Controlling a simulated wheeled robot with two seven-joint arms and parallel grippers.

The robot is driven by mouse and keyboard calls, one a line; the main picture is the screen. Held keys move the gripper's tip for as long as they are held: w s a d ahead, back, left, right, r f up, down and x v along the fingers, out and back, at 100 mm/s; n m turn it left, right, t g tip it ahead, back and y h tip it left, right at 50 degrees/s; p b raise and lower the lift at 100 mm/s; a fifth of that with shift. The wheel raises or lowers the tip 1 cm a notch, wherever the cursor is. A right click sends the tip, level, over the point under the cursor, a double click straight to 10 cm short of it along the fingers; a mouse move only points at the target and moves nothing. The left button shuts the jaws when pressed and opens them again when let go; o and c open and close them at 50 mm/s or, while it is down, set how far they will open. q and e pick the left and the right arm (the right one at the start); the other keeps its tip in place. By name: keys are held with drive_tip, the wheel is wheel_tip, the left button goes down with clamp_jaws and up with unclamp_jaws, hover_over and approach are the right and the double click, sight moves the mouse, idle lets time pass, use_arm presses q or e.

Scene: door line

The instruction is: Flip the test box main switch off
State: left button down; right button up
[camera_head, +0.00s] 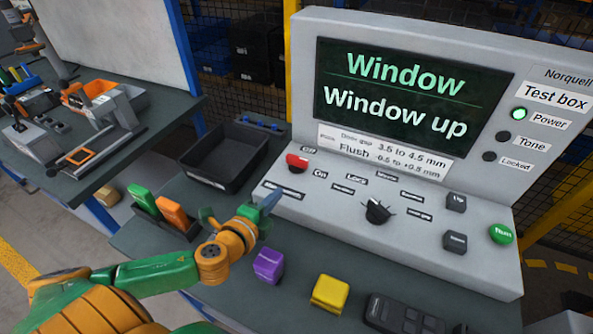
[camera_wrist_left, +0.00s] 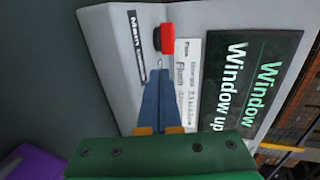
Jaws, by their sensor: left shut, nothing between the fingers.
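The test box (camera_head: 385,225) is a grey console with a sloped panel and a screen (camera_head: 405,98) reading "Window" and "Window up". Its red main switch (camera_head: 297,162) is at the panel's left end, between the labels "Off" and "On". In the left wrist view the red switch (camera_wrist_left: 166,40) is just ahead of the fingertips, beside the "Main" label. My left gripper (camera_head: 270,200) is shut and empty, at the panel's left front edge, below the switch; its blue fingers (camera_wrist_left: 160,75) point toward the switch. The green Power lamp (camera_head: 519,114) is lit.
A black tray (camera_head: 225,155) stands left of the box. A holder with green and orange pieces (camera_head: 160,210), a purple block (camera_head: 268,265), a yellow block (camera_head: 330,293) and a dark handset (camera_head: 405,315) lie near the bench front. A black knob (camera_head: 377,211) sits mid-panel.

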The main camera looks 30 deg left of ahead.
sight(301, 166)
use_arm(q)
drive_tip(key=x, duration=0.8)
drive_tip(key=r+p+x, duration=0.1)
drive_tip(key=x, duration=0.2)
drive_tip(key=shift+w, duration=0.55)
drive_tip(key=shift+f, duration=0.1)
